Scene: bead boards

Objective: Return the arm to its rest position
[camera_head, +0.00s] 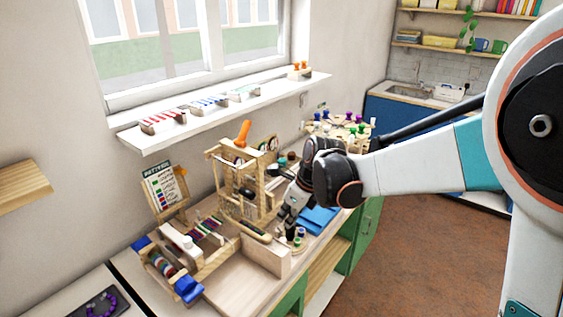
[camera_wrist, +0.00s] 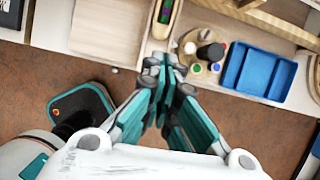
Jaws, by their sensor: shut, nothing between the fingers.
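My gripper (camera_head: 287,225) is at the front edge of the workbench in the head view, at the end of my arm, which reaches in from the right. In the wrist view my gripper (camera_wrist: 166,70) is shut and empty, its teal-lined fingers together at the tips. The fingertips are seen over the bench's front edge, close to a small round wooden holder with coloured pegs (camera_wrist: 203,52). Whether they touch anything cannot be told.
A blue tray (camera_head: 318,218) lies right of the gripper. A wooden frame with an orange handle (camera_head: 243,133) stands behind it. A white shelf (camera_head: 225,113) runs under the window. Brown floor (camera_head: 425,235) is clear in front.

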